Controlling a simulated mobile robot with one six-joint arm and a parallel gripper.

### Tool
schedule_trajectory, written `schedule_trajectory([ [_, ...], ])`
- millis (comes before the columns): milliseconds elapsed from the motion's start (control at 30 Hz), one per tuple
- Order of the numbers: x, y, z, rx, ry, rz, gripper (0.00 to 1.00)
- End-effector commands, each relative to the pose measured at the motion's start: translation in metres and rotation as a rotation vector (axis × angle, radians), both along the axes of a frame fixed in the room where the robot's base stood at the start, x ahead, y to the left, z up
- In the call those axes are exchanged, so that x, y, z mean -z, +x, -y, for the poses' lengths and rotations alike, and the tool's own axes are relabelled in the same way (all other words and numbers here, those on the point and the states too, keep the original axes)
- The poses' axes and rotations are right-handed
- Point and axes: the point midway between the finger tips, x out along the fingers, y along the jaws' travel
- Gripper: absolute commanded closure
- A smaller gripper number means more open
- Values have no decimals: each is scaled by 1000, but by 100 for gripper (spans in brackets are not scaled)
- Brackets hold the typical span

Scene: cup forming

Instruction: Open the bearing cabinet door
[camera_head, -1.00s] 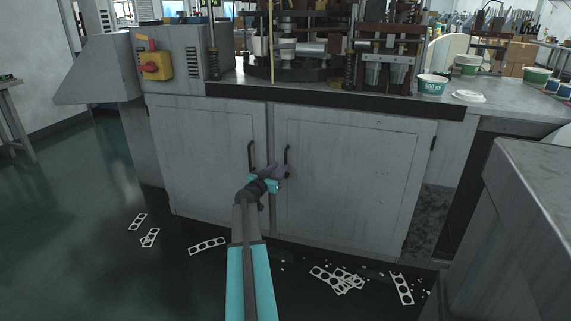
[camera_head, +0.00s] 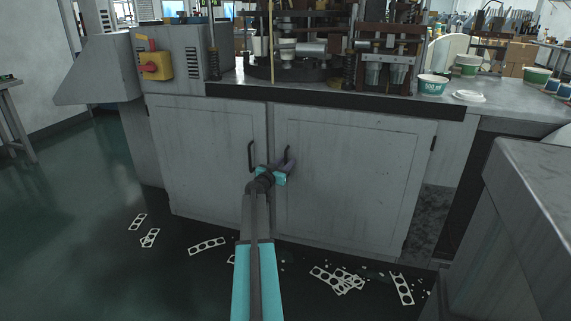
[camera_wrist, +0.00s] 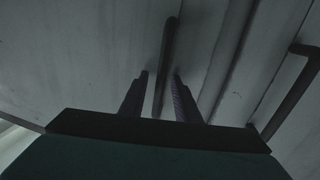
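The bearing cabinet has two closed grey doors, a left door (camera_head: 205,150) and a right door (camera_head: 350,180). Each has a dark vertical bar handle near the middle seam. My gripper (camera_head: 289,164) is at the right door's handle (camera_head: 287,152) and hides its lower part. In the wrist view, my gripper (camera_wrist: 160,75) has its two dark fingers apart, with one bar handle (camera_wrist: 168,45) between them and a gap on each side. The left door's handle (camera_head: 251,157) is free; a second handle also shows at the right of the wrist view (camera_wrist: 294,88).
Machinery (camera_head: 300,45) stands on the worktop above the doors, with paper cups (camera_head: 432,85) at the right. A grey block (camera_head: 520,220) is at the right front. Punched strips (camera_head: 340,280) litter the floor before the right door. The floor at left is mostly clear.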

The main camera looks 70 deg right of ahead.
Motion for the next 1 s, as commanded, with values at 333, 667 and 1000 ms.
schedule_trajectory([
  [333,0,0,0,0,0,0,100],
  [667,1,0,-3,-4,0,0,100],
  [1000,3,2,-25,-36,0,1,100],
])
